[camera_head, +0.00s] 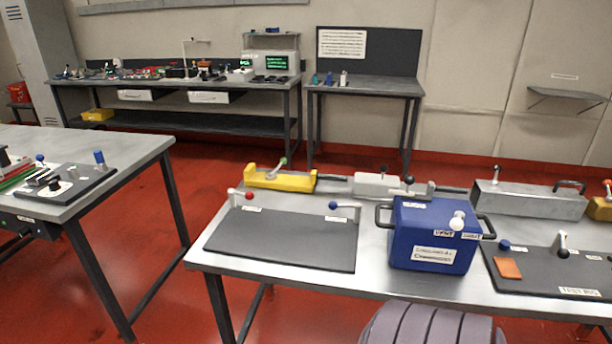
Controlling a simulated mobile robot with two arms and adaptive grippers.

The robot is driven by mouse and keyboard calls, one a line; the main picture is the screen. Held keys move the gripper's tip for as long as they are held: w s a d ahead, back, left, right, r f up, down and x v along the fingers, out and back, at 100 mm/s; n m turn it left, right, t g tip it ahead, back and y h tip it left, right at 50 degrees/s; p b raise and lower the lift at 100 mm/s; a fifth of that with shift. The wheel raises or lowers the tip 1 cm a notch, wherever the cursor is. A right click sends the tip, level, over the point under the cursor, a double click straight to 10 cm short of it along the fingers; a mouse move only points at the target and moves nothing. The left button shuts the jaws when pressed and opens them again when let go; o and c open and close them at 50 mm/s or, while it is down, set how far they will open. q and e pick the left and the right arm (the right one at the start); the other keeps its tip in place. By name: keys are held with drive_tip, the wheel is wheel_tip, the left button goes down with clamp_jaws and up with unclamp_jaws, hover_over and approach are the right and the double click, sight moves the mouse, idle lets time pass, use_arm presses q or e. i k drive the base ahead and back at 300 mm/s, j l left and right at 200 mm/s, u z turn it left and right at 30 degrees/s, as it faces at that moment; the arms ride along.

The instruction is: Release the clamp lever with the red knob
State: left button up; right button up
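A small clamp lever with a red knob (249,196) stands at the back left corner of a dark board (282,241) on the near table. A small white label lies beside it. A second lever with a blue knob (333,205) is at the back right corner of the same board. Another red knob (607,184) shows on a yellow block at the far right picture edge. The red-knob lever on the board looks low, but its exact position is too small to tell. Neither of my grippers is in view.
A blue box (433,236) with side handles stands right of the board. A yellow fixture (281,180) and grey fixtures line the table's back. Another dark board (556,270) lies at right. A separate table (130,152) is at left, with red floor between.

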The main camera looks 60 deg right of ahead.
sight(250, 195)
drive_tip(key=z, duration=1.5)
